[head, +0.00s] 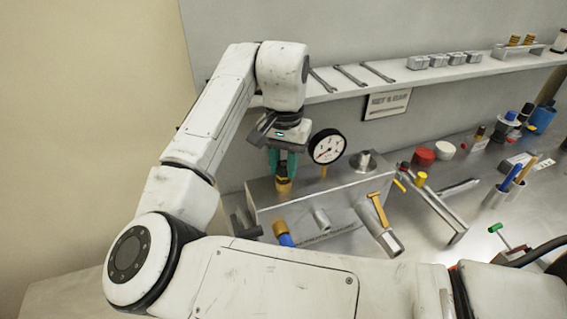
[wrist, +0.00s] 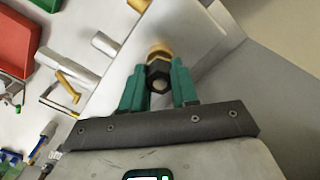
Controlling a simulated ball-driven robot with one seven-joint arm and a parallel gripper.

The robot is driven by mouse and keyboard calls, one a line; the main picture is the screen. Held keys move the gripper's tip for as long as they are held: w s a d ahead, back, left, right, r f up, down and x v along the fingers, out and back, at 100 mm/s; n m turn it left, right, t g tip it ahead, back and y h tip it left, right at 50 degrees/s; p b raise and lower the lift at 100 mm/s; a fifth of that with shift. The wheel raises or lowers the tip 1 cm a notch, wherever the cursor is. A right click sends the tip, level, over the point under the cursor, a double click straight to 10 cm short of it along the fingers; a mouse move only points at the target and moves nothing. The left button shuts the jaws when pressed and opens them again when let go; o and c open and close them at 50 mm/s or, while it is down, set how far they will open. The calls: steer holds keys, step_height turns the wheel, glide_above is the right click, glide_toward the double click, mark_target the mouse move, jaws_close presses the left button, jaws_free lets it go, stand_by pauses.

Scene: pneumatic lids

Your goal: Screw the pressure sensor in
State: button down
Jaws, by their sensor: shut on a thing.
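The pressure sensor (wrist: 158,72) is a dark hex body with a brass part (wrist: 159,50) at its far end. My gripper (wrist: 158,88) has green fingers, shut on the dark hex body from both sides. In the head view my gripper (head: 283,165) points down at the left end of the top of a grey metal manifold block (head: 310,207). The brass part (head: 283,186) shows just under the fingers at the block's top. Whether the thread is seated in a port is hidden.
A round pressure gauge (head: 327,147) stands on the block just right of my gripper. A blue-and-orange fitting (head: 283,233) and a yellow-handled valve (head: 378,210) stick out in front. A shelf with wrenches (head: 350,75) runs behind. Red and white caps (head: 424,156) lie to the right.

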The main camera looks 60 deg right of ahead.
steer(key=m, duration=0.6)
steer(key=shift+m, duration=1.1)
steer(key=shift+b, duration=0.3)
steer(key=m, duration=0.3)
steer(key=shift+m+b, duration=0.3)
steer(key=shift+m, duration=1.3)
steer(key=shift+s+a+r+m, duration=0.15)
steer(key=shift+a+m, duration=0.15)
steer(key=shift+m, duration=0.6)
